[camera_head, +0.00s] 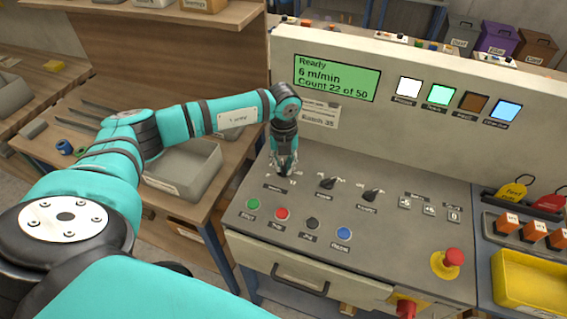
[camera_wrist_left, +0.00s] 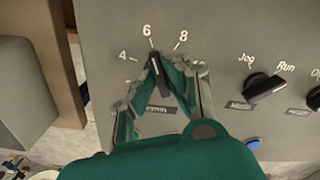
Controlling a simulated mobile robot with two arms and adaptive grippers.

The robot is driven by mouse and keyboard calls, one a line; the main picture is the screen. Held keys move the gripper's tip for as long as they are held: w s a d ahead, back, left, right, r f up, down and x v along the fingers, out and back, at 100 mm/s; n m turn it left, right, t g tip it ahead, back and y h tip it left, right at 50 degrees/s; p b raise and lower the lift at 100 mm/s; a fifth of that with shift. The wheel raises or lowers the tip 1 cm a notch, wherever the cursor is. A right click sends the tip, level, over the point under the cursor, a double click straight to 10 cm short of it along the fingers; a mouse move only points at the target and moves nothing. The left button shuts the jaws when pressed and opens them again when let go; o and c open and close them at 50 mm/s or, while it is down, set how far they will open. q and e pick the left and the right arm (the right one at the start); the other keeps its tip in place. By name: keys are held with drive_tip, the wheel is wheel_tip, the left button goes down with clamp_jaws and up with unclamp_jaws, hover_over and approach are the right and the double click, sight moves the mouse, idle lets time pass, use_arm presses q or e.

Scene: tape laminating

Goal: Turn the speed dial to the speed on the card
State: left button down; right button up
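The speed dial (camera_wrist_left: 157,72) is a black knob on the grey control panel, with its white mark close to 6. The numbers 4, 6 and 8 show around it in the left wrist view. My left gripper (camera_head: 284,170) is down at the dial, its fingers (camera_wrist_left: 158,66) closed in on both sides of the knob. The card (camera_head: 319,117) is on the upright panel behind my arm, partly covered and too small to read fully. The display (camera_head: 336,78) reads Ready, 6 m/min, Count 22 of 50. My right gripper is not in view.
Two more black knobs, the Jog/Run one (camera_head: 327,183) and another (camera_head: 372,195), are right of the dial. Several coloured push buttons (camera_head: 282,213) are in front. A red emergency stop (camera_head: 453,258) is at the front right. A grey bin (camera_head: 185,168) is left.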

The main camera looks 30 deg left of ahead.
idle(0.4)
use_arm(q)
drive_tip(key=m+b, duration=0.3)
drive_tip(key=m, duration=0.1)
drive_tip(key=shift+f+b, duration=0.15)
drive_tip(key=shift+b, duration=0.2)
drive_tip(key=m+b, duration=0.2)
drive_tip(key=m, duration=0.2)
drive_tip(key=shift+b, duration=0.3)
drive_tip(key=m+b, duration=0.2)
drive_tip(key=m, duration=0.1)
drive_tip(key=shift+m, duration=0.4)
drive_tip(key=m+b, duration=0.3)
drive_tip(key=m, duration=0.1)
drive_tip(key=shift+r+m+b, duration=0.2)
drive_tip(key=shift+m+b, duration=0.55)
drive_tip(key=shift+m, duration=1.35)
